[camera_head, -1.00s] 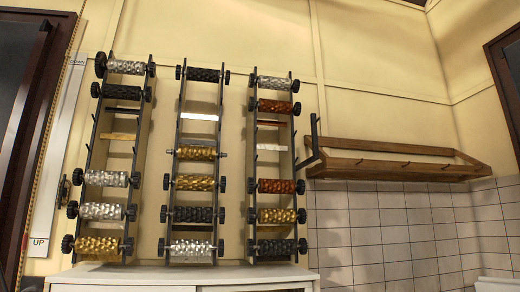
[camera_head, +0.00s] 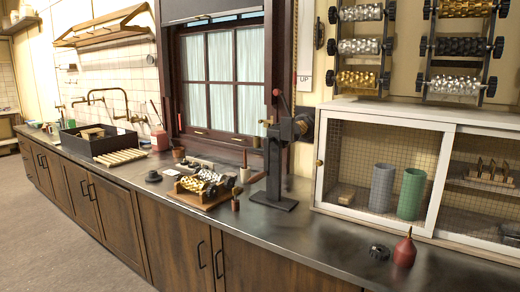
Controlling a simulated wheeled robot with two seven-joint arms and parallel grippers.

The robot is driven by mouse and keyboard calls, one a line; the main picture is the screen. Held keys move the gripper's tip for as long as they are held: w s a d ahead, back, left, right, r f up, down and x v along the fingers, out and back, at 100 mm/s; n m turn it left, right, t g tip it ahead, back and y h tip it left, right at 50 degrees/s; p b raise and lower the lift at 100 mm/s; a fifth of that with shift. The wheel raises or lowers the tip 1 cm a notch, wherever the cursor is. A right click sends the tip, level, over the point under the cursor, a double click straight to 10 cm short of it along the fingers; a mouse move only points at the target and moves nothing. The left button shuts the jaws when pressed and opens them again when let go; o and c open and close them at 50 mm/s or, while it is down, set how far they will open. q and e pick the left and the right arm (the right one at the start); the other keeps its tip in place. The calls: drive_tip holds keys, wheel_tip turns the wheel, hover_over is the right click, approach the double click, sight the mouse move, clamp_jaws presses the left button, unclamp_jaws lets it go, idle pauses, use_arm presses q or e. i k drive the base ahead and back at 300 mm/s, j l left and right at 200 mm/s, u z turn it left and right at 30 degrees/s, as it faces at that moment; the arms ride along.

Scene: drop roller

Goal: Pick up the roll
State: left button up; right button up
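A wooden stand (camera_head: 183,197) on the dark counter bears patterned rolls. The tops of the racks are cut off. Neither of my grippers is in view.
A black upright press (camera_head: 277,150) stands right of the stand. A white cabinet with mesh doors (camera_head: 378,114) holds grey and green cylinders. A red oil can (camera_head: 404,250) and black knob (camera_head: 379,251) lie on the front counter. A black tray (camera_head: 88,145) is at left.

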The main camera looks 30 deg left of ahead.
sight(196, 186)
drive_tip(key=i+j+u, duration=0.15)
drive_tip(key=j, duration=0.5)
drive_tip(key=i+j+u, duration=0.1)
drive_tip(key=i+j, duration=0.3)
drive_tip(key=j, duration=0.2)
drive_tip(key=i+j+u, duration=0.15)
drive_tip(key=i+j, duration=0.15)
drive_tip(key=j, duration=0.25)
drive_tip(key=i+j+u, duration=0.15)
drive_tip(key=i+j, duration=0.2)
drive_tip(key=j, duration=0.2)
drive_tip(key=i+j+u, duration=0.1)
drive_tip(key=i+j, duration=0.25)
drive_tip(key=j, duration=0.15)
